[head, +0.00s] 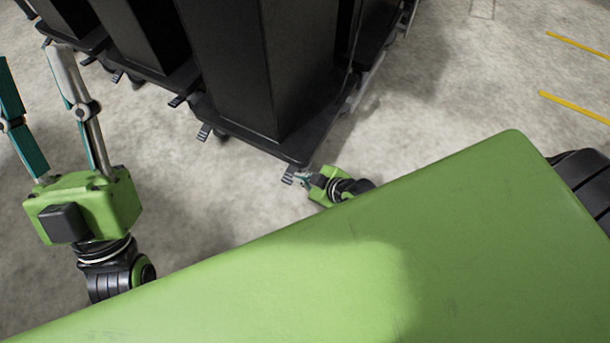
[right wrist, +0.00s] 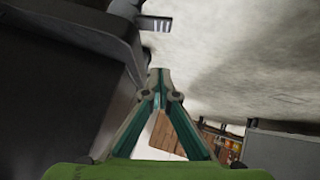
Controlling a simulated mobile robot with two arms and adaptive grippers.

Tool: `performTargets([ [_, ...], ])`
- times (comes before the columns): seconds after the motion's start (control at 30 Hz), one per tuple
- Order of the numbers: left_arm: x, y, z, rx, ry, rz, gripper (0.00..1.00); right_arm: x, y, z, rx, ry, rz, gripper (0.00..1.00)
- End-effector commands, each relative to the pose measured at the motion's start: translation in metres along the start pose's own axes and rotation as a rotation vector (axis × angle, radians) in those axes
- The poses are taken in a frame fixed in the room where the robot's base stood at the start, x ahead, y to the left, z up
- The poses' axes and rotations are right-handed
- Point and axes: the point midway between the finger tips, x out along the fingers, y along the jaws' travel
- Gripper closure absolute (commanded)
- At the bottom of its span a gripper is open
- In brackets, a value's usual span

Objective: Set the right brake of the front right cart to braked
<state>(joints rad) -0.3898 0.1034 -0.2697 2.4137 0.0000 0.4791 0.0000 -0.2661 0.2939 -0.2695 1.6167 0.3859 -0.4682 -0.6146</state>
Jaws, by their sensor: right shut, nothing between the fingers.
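The front right cart (head: 250,140) is a low black base under a tall black dispenser (head: 260,65). Its right brake (head: 290,175) is a small ridged pedal at the near right corner; the same pedal shows at the top of the right wrist view (right wrist: 155,24). I cannot tell if it is up or down. My right gripper (head: 304,178) is beside this pedal, low near the floor. In the right wrist view its fingers meet at the tips (right wrist: 158,75), empty, apart from the pedal in the picture. My left gripper (head: 32,60) has its fingers spread and empty, left of the carts.
The cart's left brake pedal (head: 205,132) sticks out at its other near corner. More black carts (head: 150,65) stand in a row to the left. The grey floor (head: 450,90) is clear on the right, with yellow lines (head: 575,107). Shelves with boxes (right wrist: 220,140) show far off.

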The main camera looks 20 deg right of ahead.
Motion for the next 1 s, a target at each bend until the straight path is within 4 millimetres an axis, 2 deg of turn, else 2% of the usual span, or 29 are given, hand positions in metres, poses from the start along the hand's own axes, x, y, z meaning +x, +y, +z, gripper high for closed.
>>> performTargets([
  [0.2,0.0,-0.004,0.036,0.01,-0.177,-0.006,0.6,-0.016,0.001,0.0,-0.001,-0.001,0.0,1.0],
  [0.4,-0.004,-0.006,0.053,0.014,-0.255,-0.009,0.6,-0.021,0.001,-0.001,0.0,0.001,0.001,1.0],
  [1.0,-0.005,-0.006,0.056,0.015,-0.266,-0.01,0.6,-0.022,0.001,0.0,0.0,0.0,0.0,1.0],
])
